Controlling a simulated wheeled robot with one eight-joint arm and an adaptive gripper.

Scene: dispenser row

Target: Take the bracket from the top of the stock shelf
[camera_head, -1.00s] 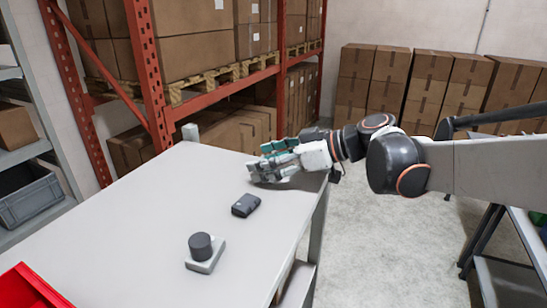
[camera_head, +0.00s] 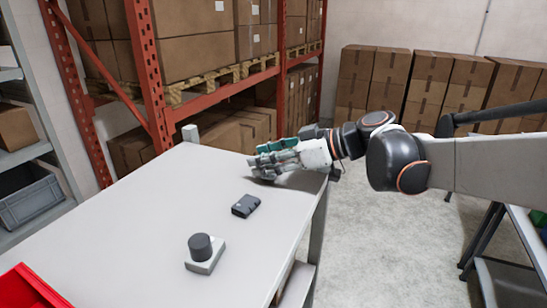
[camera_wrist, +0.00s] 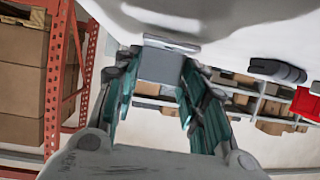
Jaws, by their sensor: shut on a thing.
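My gripper (camera_head: 268,163) is at the far right part of the pale shelf top (camera_head: 150,215), low over the surface. Its teal fingers are shut on a grey, block-like piece, the bracket (camera_wrist: 160,66), which shows between the fingertips in the wrist view (camera_wrist: 158,75). A thin pale lip shows along one edge of it. In the head view the fingers mostly hide the bracket, and I cannot tell whether it still touches the top.
A small black box (camera_head: 246,206) and a grey base with a dark round knob (camera_head: 204,252) stand on the top. A red bin (camera_head: 32,288) is at the near left corner. A grey post (camera_head: 190,133) stands at the far corner. Red racking with cartons (camera_head: 195,45) stands behind.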

